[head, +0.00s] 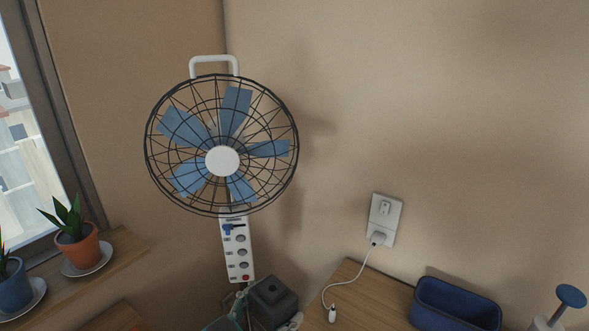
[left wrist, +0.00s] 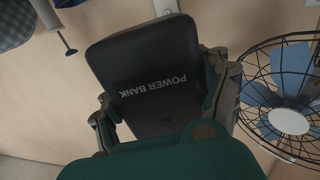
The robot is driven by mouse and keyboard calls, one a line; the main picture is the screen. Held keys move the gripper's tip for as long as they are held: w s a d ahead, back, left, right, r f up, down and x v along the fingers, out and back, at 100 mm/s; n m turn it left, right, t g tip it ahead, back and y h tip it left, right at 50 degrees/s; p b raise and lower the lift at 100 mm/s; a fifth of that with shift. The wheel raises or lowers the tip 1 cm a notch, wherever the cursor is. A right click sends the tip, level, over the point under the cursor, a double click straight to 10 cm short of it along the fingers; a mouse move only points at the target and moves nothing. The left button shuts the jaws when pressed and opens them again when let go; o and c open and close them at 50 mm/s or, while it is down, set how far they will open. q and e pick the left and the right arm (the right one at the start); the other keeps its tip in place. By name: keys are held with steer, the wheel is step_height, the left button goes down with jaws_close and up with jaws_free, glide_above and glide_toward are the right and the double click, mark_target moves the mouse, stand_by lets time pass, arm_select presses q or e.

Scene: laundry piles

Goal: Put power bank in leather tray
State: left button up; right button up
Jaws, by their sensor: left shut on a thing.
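The power bank (left wrist: 150,75) is a black rounded block with "POWER BANK" printed on it, upside down in the left wrist view. My left gripper (left wrist: 165,100) is shut on it, with a finger along each side. In the head view the power bank (head: 275,296) shows at the bottom centre, held up by the left gripper (head: 258,318), which is partly cut off by the lower edge. The leather tray (head: 455,307) is dark blue and stands on the wooden surface at lower right, apart from the power bank. My right gripper is not in view.
A fan (head: 222,161) stands behind the left gripper. A white charging cable (head: 345,283) runs from the wall outlet (head: 384,220) onto the wooden surface (head: 375,300). A blue-topped object (head: 571,296) stands right of the tray. Potted plants (head: 77,243) sit at left.

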mark_target(251, 311)
arm_select(q)
steer(key=shift+s+a+r+n+t+y, duration=0.1)
steer(key=shift+s+r+n+t+y, duration=0.1)
steer(key=shift+s+n+t+y, duration=0.15)
steer(key=a+n+t+y, duration=0.1)
steer(key=s+a+n+t+y, duration=0.1)
steer(key=a+y, duration=0.1)
steer(key=s+a+f+n+t+y, duration=0.1)
steer(key=a+y, duration=0.1)
steer(key=shift+n, duration=0.25)
steer(key=s+a+f+n+t+y, duration=0.1)
steer(key=s+a+f+n+y, duration=0.3)
steer(key=a+y, duration=0.3)
steer(key=s+a, duration=0.1)
steer(key=a, duration=0.1)
steer(key=shift+s+a+n, duration=0.2)
steer(key=shift+a+n, duration=0.1)
